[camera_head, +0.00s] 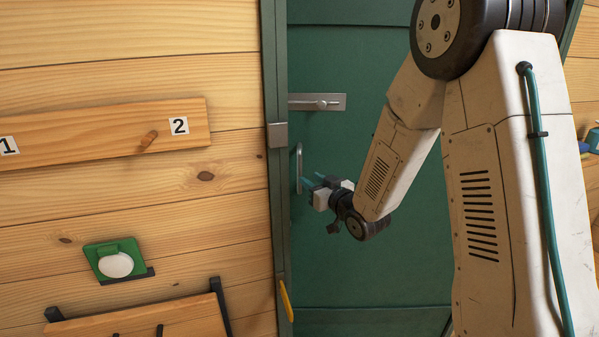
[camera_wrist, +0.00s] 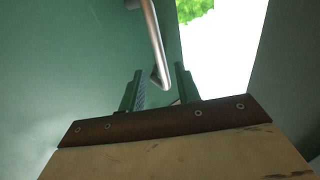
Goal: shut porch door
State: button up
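The green door (camera_head: 385,270) fills the middle of the head view, behind my arm. Its upright metal handle (camera_head: 299,168) is near the door's left edge. My gripper (camera_head: 308,184) is beside the handle, its teal fingers pointing left towards it. In the wrist view, the handle (camera_wrist: 153,40) comes down between the two fingers of my gripper (camera_wrist: 160,70). The fingers are apart and do not look closed on the bar. A bright gap with green foliage shows right of the door (camera_wrist: 70,80) in the wrist view, so the door stands ajar.
A metal slide bolt (camera_head: 318,102) sits above the handle. The dark green door frame (camera_head: 276,200) is left of the door, with a yellow piece (camera_head: 286,300) low on it. The wooden wall (camera_head: 120,215) holds a numbered board (camera_head: 100,135) and a green holder (camera_head: 118,262).

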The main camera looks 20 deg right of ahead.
aim_at(301, 172)
jog(key=x, duration=0.7)
jog(key=shift+w, duration=0.1)
jog(key=shift+a, duration=0.1)
grip_shut()
